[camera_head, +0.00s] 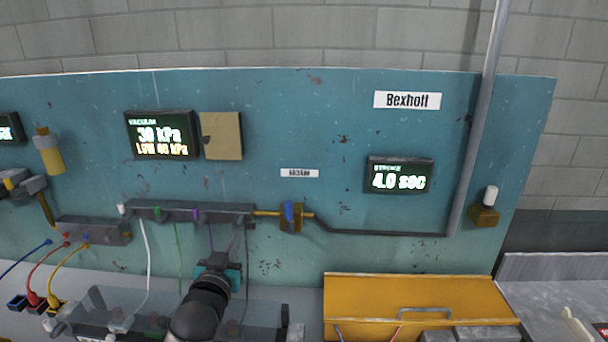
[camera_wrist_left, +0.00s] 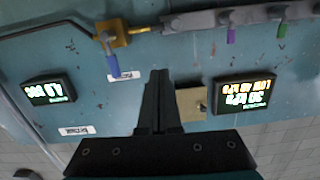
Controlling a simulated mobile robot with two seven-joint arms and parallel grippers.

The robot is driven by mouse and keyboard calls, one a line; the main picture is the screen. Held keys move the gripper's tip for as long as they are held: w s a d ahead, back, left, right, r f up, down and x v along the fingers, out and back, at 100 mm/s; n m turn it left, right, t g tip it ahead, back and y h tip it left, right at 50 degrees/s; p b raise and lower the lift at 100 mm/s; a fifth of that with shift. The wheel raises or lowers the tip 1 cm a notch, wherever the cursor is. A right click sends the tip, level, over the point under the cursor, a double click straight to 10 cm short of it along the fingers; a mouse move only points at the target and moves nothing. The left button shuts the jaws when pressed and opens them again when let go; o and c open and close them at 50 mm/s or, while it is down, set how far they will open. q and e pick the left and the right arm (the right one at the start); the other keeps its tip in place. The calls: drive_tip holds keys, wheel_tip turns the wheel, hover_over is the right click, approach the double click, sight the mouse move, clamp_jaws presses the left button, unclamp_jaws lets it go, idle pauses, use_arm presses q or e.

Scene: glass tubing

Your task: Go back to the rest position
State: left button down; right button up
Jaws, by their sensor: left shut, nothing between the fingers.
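My left gripper (camera_head: 218,262) is at the lower middle of the head view, in front of the teal panel (camera_head: 290,110) and below the grey manifold bar (camera_head: 180,212). In the left wrist view its two dark fingers (camera_wrist_left: 159,80) lie together, with nothing between them. The wrist view shows the panel upside down. A brass valve with a blue lever (camera_head: 290,214) is up and to the right of the gripper in the head view. My right gripper is not in view.
A yellow box (camera_head: 420,290) with a handle stands at lower right. Coloured hoses hang from the manifold, near my left gripper. A clear-topped tray (camera_head: 100,302) lies at lower left. A grey pipe (camera_head: 480,110) runs down the panel's right side. Lit displays (camera_head: 160,134) are on the panel.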

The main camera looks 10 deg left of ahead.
use_arm(q)
drive_tip(key=s+d+f+g, duration=0.2)
drive_tip(key=s+f+g, duration=0.4)
drive_tip(key=s+f, duration=0.65)
drive_tip(key=s+d+f+m+g+h, duration=0.15)
drive_tip(key=s+g, duration=0.25)
drive_tip(key=s, duration=0.7)
drive_tip(key=s+d+f+m+g, duration=0.1)
drive_tip(key=s+d+g, duration=0.15)
drive_tip(key=s, duration=0.85)
drive_tip(key=s+f+g+b, duration=0.25)
drive_tip(key=f+b, duration=0.85)
drive_tip(key=f, duration=2.2)
drive_tip(key=s+a+f+b, duration=0.1)
drive_tip(key=s+f+b, duration=0.3)
drive_tip(key=s+f, duration=0.3)
drive_tip(key=s+a+f+g+b, duration=0.1)
drive_tip(key=s+f+b, duration=0.4)
drive_tip(key=f, duration=1.1)
drive_tip(key=s+a, duration=0.1)
drive_tip(key=s, duration=0.2)
drive_tip(key=shift+s, duration=0.3)
drive_tip(key=shift+a+r, duration=0.1)
